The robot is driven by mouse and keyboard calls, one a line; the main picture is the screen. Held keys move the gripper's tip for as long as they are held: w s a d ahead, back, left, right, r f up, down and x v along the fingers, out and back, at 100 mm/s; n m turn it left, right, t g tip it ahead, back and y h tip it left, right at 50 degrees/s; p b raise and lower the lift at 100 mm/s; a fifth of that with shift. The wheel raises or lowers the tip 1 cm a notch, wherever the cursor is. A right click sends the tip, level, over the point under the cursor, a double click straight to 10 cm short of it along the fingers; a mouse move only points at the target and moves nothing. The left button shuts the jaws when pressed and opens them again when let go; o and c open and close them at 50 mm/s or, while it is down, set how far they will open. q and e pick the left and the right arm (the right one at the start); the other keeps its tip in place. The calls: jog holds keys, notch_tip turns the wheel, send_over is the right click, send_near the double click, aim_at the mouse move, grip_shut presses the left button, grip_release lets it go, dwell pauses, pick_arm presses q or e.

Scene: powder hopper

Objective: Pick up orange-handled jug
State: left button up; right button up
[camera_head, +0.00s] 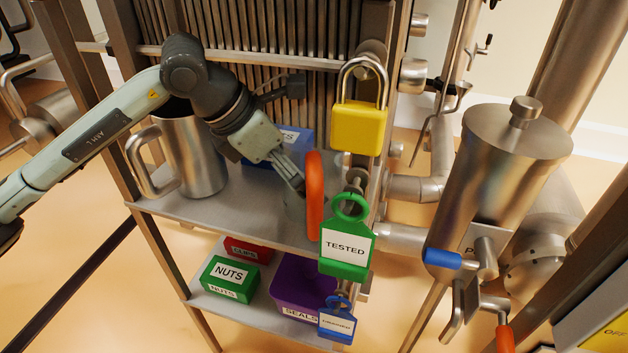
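An upright orange handle (314,196) shows at the right end of the upper metal shelf. A pale, faint body just left of it seems to belong to the same jug, but it is hard to make out. My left gripper (294,180) reaches down from the upper left, with its fingertips close to the left side of the orange handle. I cannot tell whether the fingers touch it or how far apart they are. My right gripper is not in view.
A steel jug (190,158) stands on the upper shelf (215,213), left of my gripper. A yellow padlock (358,127) and green tag (346,243) hang close right of the handle. Green (230,278) and purple (300,283) bins sit below. A steel hopper (500,170) stands right.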

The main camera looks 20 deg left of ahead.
pick_arm(q)
jog(key=shift+s, duration=0.1)
jog(key=c, duration=1.3)
jog(key=shift+o, duration=0.2)
jog(key=shift+r, duration=0.1)
